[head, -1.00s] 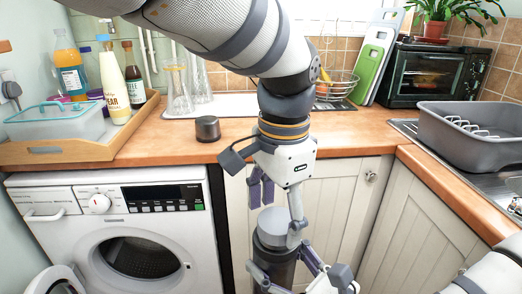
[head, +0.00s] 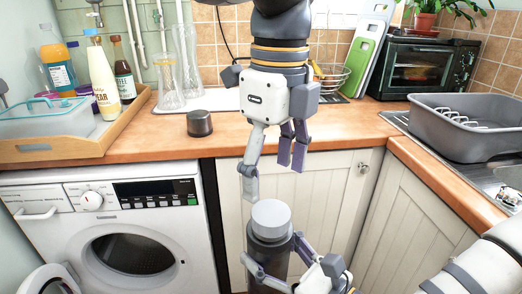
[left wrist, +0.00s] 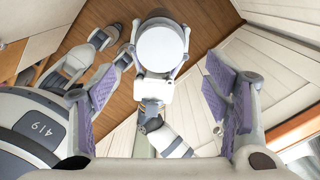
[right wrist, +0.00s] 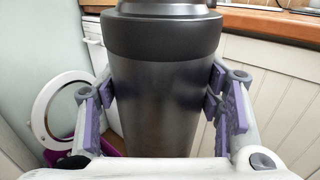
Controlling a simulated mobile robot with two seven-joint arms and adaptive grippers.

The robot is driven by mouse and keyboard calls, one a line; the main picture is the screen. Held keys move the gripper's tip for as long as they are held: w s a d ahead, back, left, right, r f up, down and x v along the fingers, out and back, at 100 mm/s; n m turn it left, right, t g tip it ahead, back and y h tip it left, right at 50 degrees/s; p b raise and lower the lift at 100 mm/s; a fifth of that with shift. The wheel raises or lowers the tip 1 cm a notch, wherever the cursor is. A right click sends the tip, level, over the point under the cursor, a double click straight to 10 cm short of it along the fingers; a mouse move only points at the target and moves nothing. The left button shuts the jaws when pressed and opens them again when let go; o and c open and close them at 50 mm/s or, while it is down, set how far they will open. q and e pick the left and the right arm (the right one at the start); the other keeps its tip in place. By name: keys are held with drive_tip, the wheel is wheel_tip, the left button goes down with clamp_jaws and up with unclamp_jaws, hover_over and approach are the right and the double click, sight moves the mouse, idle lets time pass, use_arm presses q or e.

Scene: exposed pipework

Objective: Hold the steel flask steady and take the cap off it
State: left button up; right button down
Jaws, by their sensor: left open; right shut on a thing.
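The flask is a dark grey upright cylinder (head: 270,254) in front of the cupboards, with a light grey round cap (head: 271,215) on top. My right gripper (head: 275,262) is shut around its body. In the right wrist view the pads press both sides of the flask (right wrist: 158,105), below its black collar. My left gripper (head: 272,172) is open and empty above the cap, fingers pointing down. In the left wrist view the cap (left wrist: 163,47) shows as a pale disc beyond the open fingers, apart from them.
A small dark pot (head: 200,123) stands on the wooden counter (head: 165,142). A tray with bottles (head: 85,150) is at the left, above the washing machine (head: 120,240). A grey dish basin (head: 465,130) stands at the right by the sink. The middle counter is mostly clear.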

sight(271, 212)
use_arm(q)
wheel_tip(271, 212, down, 7)
drive_tip(key=shift+f, duration=0.2)
drive_tip(key=c, duration=1.2)
drive_tip(key=n, duration=0.3)
drive_tip(key=shift+a, duration=0.1)
drive_tip(key=shift+c, duration=0.2)
drive_tip(key=n, duration=1.6)
drive_tip(key=shift+c, duration=0.2)
